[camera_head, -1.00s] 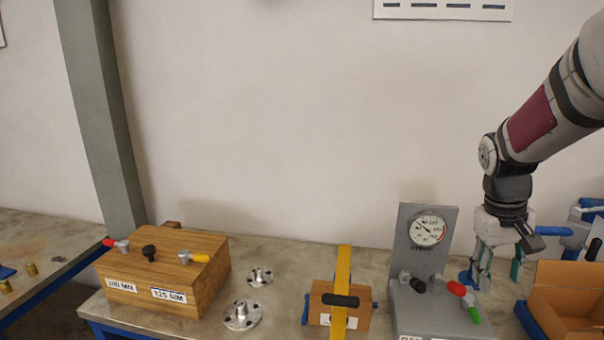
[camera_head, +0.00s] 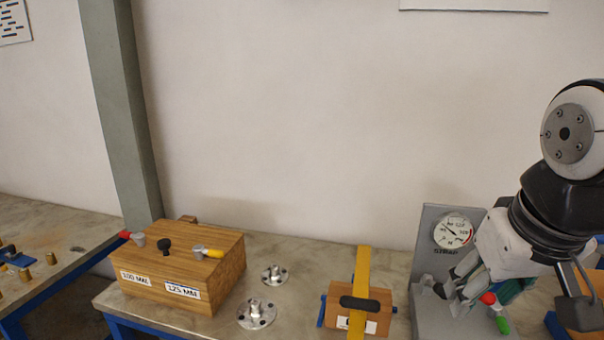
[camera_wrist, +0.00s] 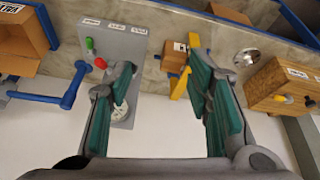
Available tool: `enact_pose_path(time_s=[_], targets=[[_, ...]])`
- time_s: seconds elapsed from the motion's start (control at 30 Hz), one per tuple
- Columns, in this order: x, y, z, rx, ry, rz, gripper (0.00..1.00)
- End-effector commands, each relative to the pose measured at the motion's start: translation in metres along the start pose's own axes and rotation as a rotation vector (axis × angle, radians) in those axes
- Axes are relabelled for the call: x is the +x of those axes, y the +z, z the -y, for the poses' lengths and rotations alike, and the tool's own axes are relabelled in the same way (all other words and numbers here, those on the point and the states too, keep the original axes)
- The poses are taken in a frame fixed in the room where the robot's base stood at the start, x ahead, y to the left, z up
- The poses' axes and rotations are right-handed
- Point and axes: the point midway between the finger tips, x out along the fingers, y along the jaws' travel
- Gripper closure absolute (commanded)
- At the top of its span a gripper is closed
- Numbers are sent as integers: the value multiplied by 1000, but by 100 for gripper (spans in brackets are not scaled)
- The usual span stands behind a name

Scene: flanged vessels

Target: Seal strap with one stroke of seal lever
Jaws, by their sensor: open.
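A yellow strap (camera_head: 361,285) stands across a small wooden block (camera_head: 376,303) with a black handle (camera_head: 366,303) in front; the strap also shows in the wrist view (camera_wrist: 180,83). A blue lever (camera_wrist: 72,88) shows left of my gripper in the wrist view, beside a grey gauge stand. I cannot tell for certain which handle is the seal lever. My gripper (camera_wrist: 160,62) is open and empty, its teal-padded fingers wide apart. In the head view my gripper (camera_head: 472,296) is in front of the gauge stand and hides part of it.
Left stand two flanged metal pieces (camera_head: 257,314) and a large wooden box (camera_head: 190,270) with knobs.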

Motion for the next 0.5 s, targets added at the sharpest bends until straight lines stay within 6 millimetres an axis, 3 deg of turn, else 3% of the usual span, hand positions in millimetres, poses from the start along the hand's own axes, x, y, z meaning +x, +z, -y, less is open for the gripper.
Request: enact_pose_path(time_s=[0.23,0.5], targets=[[-10,35,32,-16,-59,-95,54],[-11,43,37,-16,-71,-111,54]])
